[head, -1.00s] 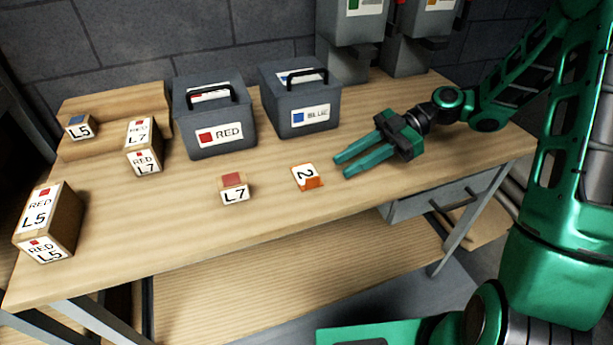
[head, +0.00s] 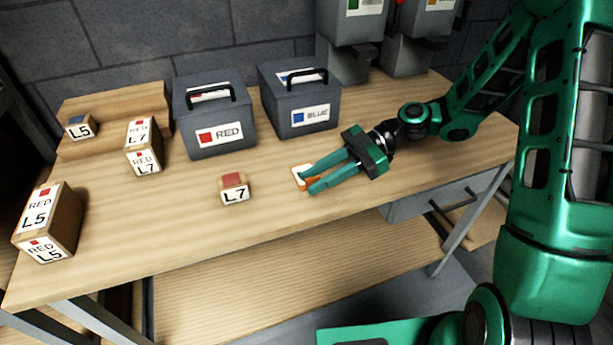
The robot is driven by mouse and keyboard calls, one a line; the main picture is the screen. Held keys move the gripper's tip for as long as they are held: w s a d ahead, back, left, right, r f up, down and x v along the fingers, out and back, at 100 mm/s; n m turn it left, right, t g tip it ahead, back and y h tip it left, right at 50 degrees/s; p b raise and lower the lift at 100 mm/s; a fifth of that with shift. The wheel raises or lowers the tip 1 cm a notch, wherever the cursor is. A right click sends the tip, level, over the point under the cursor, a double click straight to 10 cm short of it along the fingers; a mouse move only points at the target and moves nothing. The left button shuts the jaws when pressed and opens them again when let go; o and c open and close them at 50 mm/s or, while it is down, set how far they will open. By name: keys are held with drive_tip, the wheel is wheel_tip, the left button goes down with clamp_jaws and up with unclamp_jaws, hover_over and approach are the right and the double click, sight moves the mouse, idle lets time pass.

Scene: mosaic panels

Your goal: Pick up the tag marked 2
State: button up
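The tag marked 2 (head: 297,171) is a small white and orange piece on the wooden table, right of the L7 block. Its number is now hidden behind my gripper's fingers. My gripper (head: 307,183) reaches in from the right, with its two green fingers apart and their tips over or beside the tag. I cannot tell whether the fingers touch it or how high they are above the table.
A small L7 block (head: 235,190) sits left of the tag. The RED box (head: 215,118) and BLUE box (head: 300,103) stand behind. RED L5 (head: 48,222) and RED L7 (head: 143,147) blocks and a small L5 block (head: 80,127) are at left. The table (head: 190,240) front is clear.

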clamp_jaws()
drive_tip(key=shift+r, duration=0.1)
